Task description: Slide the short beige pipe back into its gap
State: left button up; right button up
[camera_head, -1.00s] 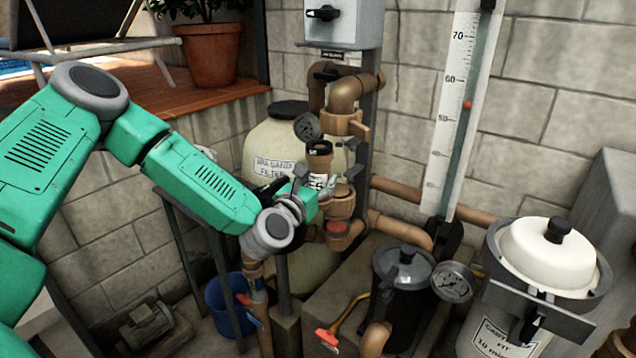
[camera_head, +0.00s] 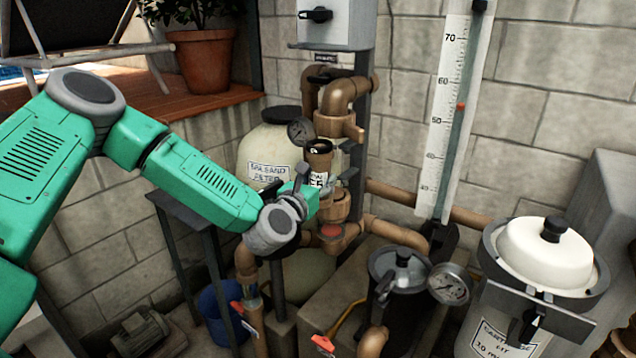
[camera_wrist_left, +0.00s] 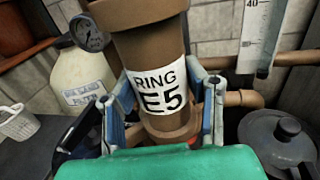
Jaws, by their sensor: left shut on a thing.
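The short beige pipe (camera_head: 318,158) stands nearly upright, with a dark open top and a white label; the left wrist view shows the pipe (camera_wrist_left: 152,55) reading "RING E5". My left gripper (camera_head: 310,192) is shut on it, with one blue-grey finger on each side in the wrist view (camera_wrist_left: 165,100). The pipe is in front of the gap between the upper brown fitting (camera_head: 340,127) and the lower brown fitting (camera_head: 338,207). It overlaps them in the picture, and I cannot tell whether it touches either. My right gripper is out of view.
A gauge (camera_head: 300,131) and the sand filter tank (camera_head: 262,150) stand close on the left. A blue bucket (camera_head: 222,315) is below my arm.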

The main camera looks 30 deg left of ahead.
pick_arm(q)
jog(key=shift+b, duration=0.4)
dwell(0.5)
jog(key=shift+w+d+b, duration=0.1)
jog(key=shift+w+b, duration=1.15)
jog(key=shift+w, duration=0.3)
dwell(0.3)
jog(key=shift+b, duration=0.45)
dwell(0.3)
jog(key=shift+w+b, duration=0.65)
jog(key=shift+w, duration=0.4)
jog(key=shift+w+r, duration=0.1)
jog(key=shift+w, duration=0.05)
jog(key=shift+c, duration=0.5)
jog(key=shift+w+d+b, duration=0.15)
jog(key=shift+b, duration=0.5)
jog(key=shift+w, duration=0.1)
dwell(0.7)
jog(key=shift+w+f+b, duration=0.1)
jog(key=shift+f+b, duration=0.15)
jog(key=shift+b, duration=0.45)
grip_shut()
jog(key=shift+w+d+f, duration=0.1)
